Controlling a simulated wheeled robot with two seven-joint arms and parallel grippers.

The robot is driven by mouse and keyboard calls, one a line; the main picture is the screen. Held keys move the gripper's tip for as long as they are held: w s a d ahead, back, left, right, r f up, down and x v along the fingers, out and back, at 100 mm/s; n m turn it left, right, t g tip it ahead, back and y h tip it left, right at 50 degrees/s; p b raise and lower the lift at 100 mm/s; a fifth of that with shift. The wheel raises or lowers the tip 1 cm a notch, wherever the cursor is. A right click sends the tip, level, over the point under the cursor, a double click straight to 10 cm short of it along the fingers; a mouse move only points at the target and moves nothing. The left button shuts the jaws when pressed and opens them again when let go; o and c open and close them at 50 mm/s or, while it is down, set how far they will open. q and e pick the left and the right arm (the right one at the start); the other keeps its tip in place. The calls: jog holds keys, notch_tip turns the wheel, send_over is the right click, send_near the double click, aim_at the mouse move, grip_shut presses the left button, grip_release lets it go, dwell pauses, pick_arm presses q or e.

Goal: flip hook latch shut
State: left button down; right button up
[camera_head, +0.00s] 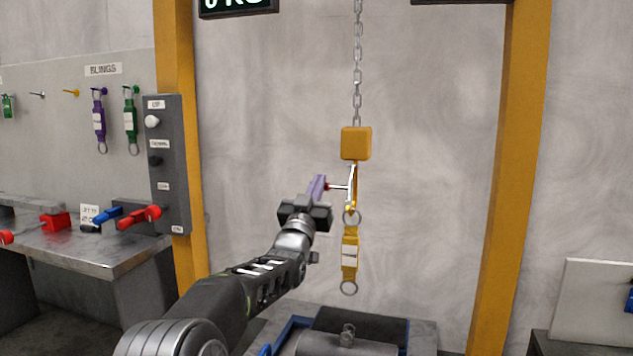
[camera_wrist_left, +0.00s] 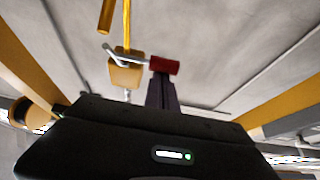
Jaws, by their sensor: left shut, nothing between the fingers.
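The yellow hook block (camera_head: 356,143) hangs on a chain. Below it is the silver hook (camera_head: 353,190), with the ring of a yellow sling (camera_head: 350,248) hanging at its lower end. In the left wrist view the red tip (camera_wrist_left: 164,65) is at the ends of the fingers (camera_wrist_left: 160,92), and the block (camera_wrist_left: 125,75) is behind. I cannot tell if they touch. My right gripper is not in view.
Yellow posts (camera_head: 514,160) stand on both sides. A grey control box (camera_head: 167,165) is on the left post. Purple and green slings (camera_head: 130,118) hang on the left board above a metal bench (camera_head: 95,250). A grey barrel (camera_head: 345,343) lies below the sling.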

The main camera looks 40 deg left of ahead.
pick_arm(q)
notch_tip(320, 180, up, 4)
jog(key=r+p, duration=0.1)
jog(key=p, duration=0.1)
jog(key=f+b+v, duration=0.1)
jog(key=b+v, duration=0.2)
jog(key=v, duration=0.8)
jog(key=shift+w+f, duration=0.15)
jog(key=shift+w, duration=0.05)
